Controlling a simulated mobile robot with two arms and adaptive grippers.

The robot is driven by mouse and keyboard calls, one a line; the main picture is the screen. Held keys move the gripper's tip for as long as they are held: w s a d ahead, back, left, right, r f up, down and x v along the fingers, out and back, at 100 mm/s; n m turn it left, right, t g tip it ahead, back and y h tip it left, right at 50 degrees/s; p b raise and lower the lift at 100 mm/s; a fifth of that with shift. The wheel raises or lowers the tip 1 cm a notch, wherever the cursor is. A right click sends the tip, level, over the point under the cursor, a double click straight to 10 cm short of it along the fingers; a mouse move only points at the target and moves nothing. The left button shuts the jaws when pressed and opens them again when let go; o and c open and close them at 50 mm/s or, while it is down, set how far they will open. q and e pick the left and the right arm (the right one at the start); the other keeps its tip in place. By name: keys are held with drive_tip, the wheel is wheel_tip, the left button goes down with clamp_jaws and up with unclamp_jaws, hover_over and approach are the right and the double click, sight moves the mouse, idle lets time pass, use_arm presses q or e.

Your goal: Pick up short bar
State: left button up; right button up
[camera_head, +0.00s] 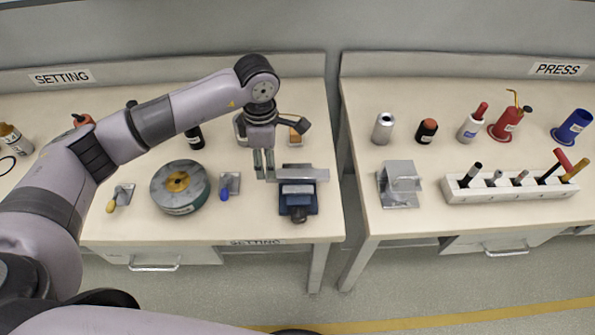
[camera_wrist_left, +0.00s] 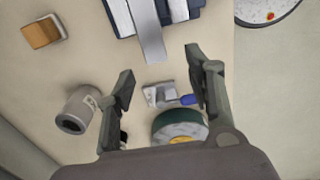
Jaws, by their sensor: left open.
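The short bar (camera_head: 312,175) is a flat grey metal bar lying across the top of the blue vise (camera_head: 298,204) on the left table. In the left wrist view, the bar (camera_wrist_left: 148,35) points toward me from the dark blue vise (camera_wrist_left: 120,20). My left gripper (camera_head: 264,170) points down at the bar's left end, with its fingers open. In the left wrist view, the bar's near end shows between the open fingertips (camera_wrist_left: 159,64), with nothing visibly gripped. I cannot tell whether the fingers touch it. My right gripper is not in view.
A green-rimmed disc (camera_head: 180,188) and a blue-handled clamp (camera_head: 229,185) stand left of the vise. An orange block (camera_head: 298,128) lies behind it. A gap separates this table from the PRESS table (camera_head: 440,222), which holds a tool rack (camera_head: 515,190) and bottles.

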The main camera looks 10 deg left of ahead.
sight(298, 176)
use_arm(q)
drive_tip(key=f, duration=0.1)
drive_tip(key=f+p, duration=0.1)
drive_tip(key=f, duration=0.1)
drive_tip(key=f+p, duration=0.1)
drive_tip(key=f, duration=0.1)
drive_tip(key=shift+w+f, duration=0.2)
drive_tip(key=shift+w, duration=0.1)
drive_tip(key=shift+f, duration=0.2)
drive_tip(key=shift+c, duration=0.5)
clamp_jaws()
